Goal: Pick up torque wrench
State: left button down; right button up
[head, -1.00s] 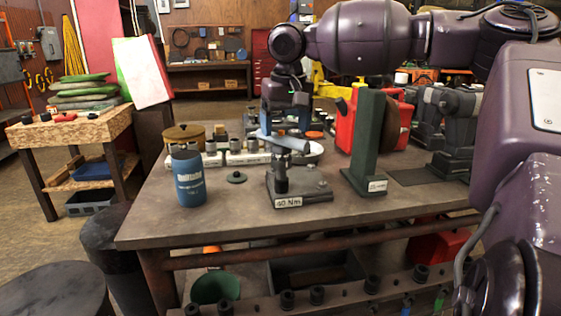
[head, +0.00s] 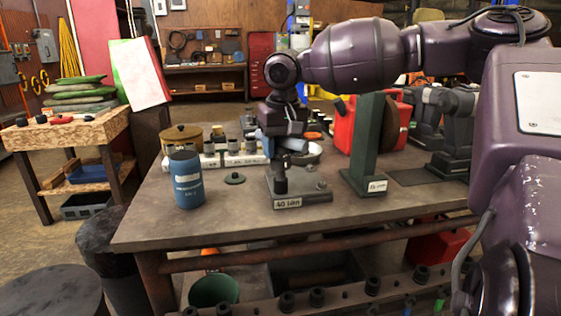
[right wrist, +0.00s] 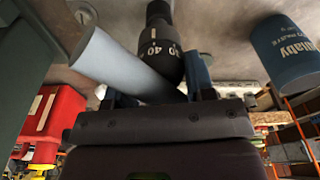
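The torque wrench stands upright on a dark base (head: 305,192) labelled 40 Nm. Its black scaled body (right wrist: 157,45) shows in the right wrist view, with numbers including 40. A light grey-blue bar (right wrist: 120,66) at its upper end lies crosswise, and it also shows in the head view (head: 294,145). My right gripper (head: 282,137) is lowered over the top of the wrench. In the right wrist view its blue fingers (right wrist: 158,88) stand apart, one on each side of the bar and body. I cannot tell whether they touch. My left gripper is out of view.
A green upright post (head: 367,145) stands just right of the wrench, with a red can (head: 343,128) behind. A white socket rack (head: 230,159) lies behind. The front tabletop is clear.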

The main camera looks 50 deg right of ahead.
jog(key=shift+r, duration=0.1)
grip_shut()
